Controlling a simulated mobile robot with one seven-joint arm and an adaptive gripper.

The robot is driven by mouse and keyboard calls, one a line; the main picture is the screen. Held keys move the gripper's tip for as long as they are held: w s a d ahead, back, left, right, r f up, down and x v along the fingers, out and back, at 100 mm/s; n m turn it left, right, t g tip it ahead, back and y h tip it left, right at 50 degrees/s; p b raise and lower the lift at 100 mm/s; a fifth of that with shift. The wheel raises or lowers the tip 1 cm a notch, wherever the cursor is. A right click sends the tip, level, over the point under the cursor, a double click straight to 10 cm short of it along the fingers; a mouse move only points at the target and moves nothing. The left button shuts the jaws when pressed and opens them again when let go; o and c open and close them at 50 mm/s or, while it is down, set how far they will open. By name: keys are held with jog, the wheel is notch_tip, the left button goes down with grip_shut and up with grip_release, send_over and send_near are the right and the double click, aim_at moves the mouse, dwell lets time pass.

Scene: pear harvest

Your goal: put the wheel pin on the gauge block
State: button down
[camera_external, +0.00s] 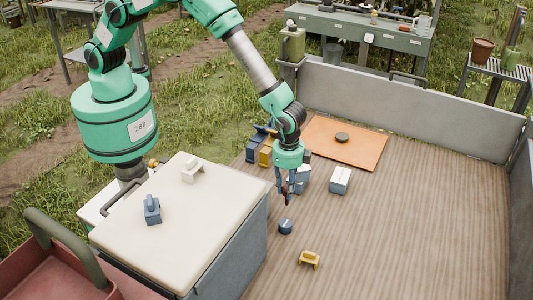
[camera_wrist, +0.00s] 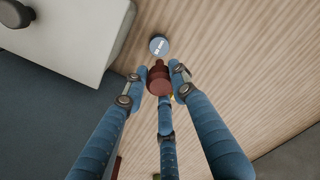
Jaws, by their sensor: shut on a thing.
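My gripper (camera_external: 288,192) hangs above the wooden deck, its fingers pointing down. It is shut on a dark red, stepped round piece, the wheel pin (camera_wrist: 159,80), whose narrow end shows beyond the fingertips in the wrist view. The fingers of my gripper (camera_wrist: 158,85) close around its sides. A short blue-grey round block with white lettering on top, apparently the gauge block (camera_external: 285,227), stands on the deck just below and in front of my gripper. In the wrist view the gauge block (camera_wrist: 159,45) shows just beyond the pin, apart from it. The lettering is too small to read.
A yellow bracket-like piece (camera_external: 309,259) lies near the block. A white box (camera_external: 340,180) and an orange board (camera_external: 345,143) with a dark puck (camera_external: 342,137) lie farther back. A cream-topped cabinet (camera_external: 185,235) stands at left. The deck's right side is clear.

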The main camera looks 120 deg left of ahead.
aim_at(287, 204)
jog(key=shift+f+b, duration=0.35)
jog(key=shift+f, duration=2.6)
jog(key=shift+f+b, duration=0.3)
jog(key=shift+f, duration=1.6)
jog(key=shift+f, duration=0.1)
jog(key=c, duration=1.4)
grip_release()
jog(key=shift+c, duration=0.2)
jog(key=shift+o, duration=0.2)
notch_tip(287, 204, up, 12)
jog(key=shift+s+r+p, duration=0.1)
jog(key=shift+p, duration=0.75)
